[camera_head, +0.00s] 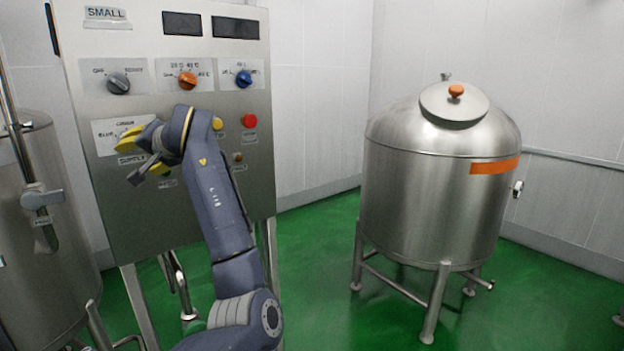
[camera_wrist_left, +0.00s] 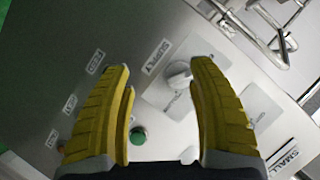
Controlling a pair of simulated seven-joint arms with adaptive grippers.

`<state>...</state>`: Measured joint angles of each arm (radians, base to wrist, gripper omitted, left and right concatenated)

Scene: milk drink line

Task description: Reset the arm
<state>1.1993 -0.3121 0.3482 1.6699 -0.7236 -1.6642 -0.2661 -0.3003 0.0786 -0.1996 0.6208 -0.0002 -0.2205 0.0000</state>
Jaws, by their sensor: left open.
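My left gripper (camera_head: 131,158) is in front of the lower left part of the steel control panel (camera_head: 130,221). Its yellow fingers are spread, and nothing is held between them. In the left wrist view the open fingers (camera_wrist_left: 162,68) frame part of the panel face. A pale knob (camera_wrist_left: 179,79) shows between them, close to the right finger and next to the SUPPLY label. A green button (camera_wrist_left: 138,135) shows nearer the left finger. I cannot tell whether a finger touches the knob. In the head view the gripper hides part of the panel's lower controls. My right gripper is not in view.
The panel has a grey knob (camera_head: 118,83), an orange knob (camera_head: 187,79), a blue knob (camera_head: 243,77) and a red button (camera_head: 250,120). A steel tank (camera_head: 435,200) stands at right, another (camera_head: 38,240) at left. Green floor (camera_head: 315,265) is open between panel and right tank.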

